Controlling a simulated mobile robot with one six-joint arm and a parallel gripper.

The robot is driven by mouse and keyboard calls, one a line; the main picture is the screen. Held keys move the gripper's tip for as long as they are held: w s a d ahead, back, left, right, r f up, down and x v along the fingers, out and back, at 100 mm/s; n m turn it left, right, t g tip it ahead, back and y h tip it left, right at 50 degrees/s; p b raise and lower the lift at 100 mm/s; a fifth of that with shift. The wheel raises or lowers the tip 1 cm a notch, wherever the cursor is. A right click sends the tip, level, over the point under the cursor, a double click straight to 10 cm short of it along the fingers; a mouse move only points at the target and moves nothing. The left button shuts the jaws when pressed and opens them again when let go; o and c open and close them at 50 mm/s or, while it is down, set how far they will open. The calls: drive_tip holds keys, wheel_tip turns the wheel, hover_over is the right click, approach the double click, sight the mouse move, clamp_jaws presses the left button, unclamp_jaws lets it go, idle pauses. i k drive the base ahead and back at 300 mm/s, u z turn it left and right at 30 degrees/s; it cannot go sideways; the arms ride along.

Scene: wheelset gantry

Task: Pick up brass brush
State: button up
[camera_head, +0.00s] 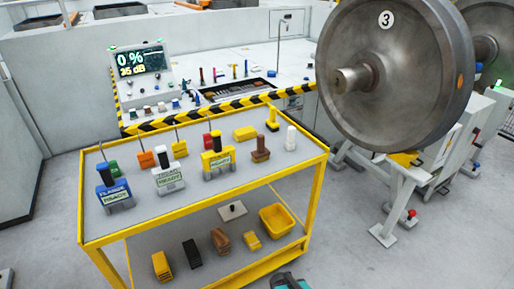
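A brown, brush-like piece with a raised handle (261,149) stands on the cart's top shelf, right of centre; it may be the brass brush, but its bristles are too small to tell. A yellow piece with an upright handle (272,120) stands behind it, and a white bottle-like piece (291,138) is to its right. My gripper is not in view. A teal and dark shape at the bottom edge looks like part of my arm, low in front of the cart.
The yellow-framed cart (200,206) also holds a blue gauge (113,190), a white gauge (168,174), a yellow gauge (216,160) and a yellow block (245,133). Its lower shelf holds blocks and a yellow bin (277,220). A large wheel (405,110) stands at right.

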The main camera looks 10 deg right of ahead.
sight(262, 153)
drive_tip(key=i, duration=0.85)
drive_tip(key=z, duration=0.3)
drive_tip(key=k, duration=0.15)
drive_tip(key=u, duration=2.5)
